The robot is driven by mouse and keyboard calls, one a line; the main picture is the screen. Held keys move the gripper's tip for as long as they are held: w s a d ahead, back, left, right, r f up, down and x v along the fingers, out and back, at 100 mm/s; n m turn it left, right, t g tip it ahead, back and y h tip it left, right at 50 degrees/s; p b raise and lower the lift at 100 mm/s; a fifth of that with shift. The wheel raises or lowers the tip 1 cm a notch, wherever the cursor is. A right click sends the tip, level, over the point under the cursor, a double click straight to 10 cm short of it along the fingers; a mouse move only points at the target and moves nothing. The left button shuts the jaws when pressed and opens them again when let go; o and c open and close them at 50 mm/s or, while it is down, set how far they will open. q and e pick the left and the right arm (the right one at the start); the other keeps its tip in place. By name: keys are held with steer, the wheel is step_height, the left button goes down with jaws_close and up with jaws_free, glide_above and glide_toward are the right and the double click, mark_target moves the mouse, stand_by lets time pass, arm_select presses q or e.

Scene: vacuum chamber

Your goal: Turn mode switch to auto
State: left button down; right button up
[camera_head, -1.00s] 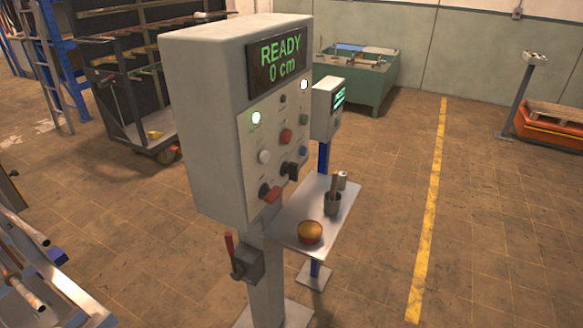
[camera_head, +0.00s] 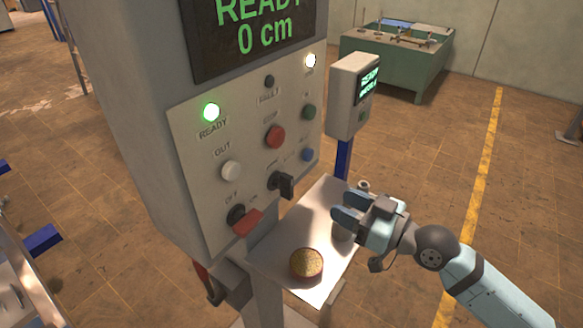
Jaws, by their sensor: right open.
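The grey control box carries a light panel (camera_head: 200,180) with buttons and two rotary switches. The black knob (camera_head: 282,184) at the panel's lower right looks like the mode switch; its small labels are too blurred to read. A red-handled switch (camera_head: 243,220) with OFF and ON labels sits to its lower left. My right gripper (camera_head: 343,212) is open and empty, to the right of the black knob and apart from it, above the small shelf. Its fingers point left toward the panel. My left gripper is out of view.
The screen (camera_head: 258,30) reads READY, 0 cm, and the green ready lamp (camera_head: 211,112) is lit. A second display box (camera_head: 347,95) stands behind. The floor at right is open.

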mark_target(292, 179)
steer(key=p+x, duration=0.1)
steer(key=x, duration=0.7)
steer(key=p+x, duration=0.1)
steer(key=x, duration=0.4)
steer(key=shift+s+r+p, duration=0.15)
steer(key=shift+r+p, duration=0.2)
steer(key=shift+w+a+f, duration=0.1)
steer(key=shift+w+a, duration=0.2)
steer(key=shift+a, duration=0.15)
